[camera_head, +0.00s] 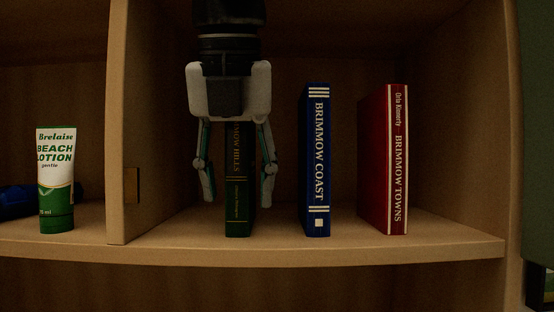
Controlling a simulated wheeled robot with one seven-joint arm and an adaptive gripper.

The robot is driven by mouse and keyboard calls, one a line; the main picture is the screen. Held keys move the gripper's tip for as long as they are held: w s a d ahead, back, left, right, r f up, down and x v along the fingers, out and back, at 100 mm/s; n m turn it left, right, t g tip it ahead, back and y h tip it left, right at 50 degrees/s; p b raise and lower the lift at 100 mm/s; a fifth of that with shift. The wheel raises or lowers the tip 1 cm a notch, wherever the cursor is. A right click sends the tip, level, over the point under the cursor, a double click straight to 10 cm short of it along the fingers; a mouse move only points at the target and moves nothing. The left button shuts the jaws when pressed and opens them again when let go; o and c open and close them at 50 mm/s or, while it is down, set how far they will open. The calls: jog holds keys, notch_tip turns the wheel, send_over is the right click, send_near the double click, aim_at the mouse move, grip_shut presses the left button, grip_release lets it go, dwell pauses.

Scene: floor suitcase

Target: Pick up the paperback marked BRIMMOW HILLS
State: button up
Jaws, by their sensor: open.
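The paperback marked BRIMMOW HILLS (239,200) is dark green and stands upright on the shelf, its spine facing the camera. Its upper part is hidden behind my gripper, so only part of the title shows. My gripper (239,190) points down from above, with one finger on the left of the book and one on the right. The fingers are spread, and dark gaps show between each fingertip and the spine. I cannot tell the gripper's exact depth relative to the book.
A blue book marked BRIMMOW COAST (317,165) and a red book marked BRIMMOW TOWNS (394,165) stand to the right, with gaps between. A wooden divider (118,150) is on the left. Beyond it stands a beach lotion tube (55,175) beside a dark blue object (17,201).

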grip_shut()
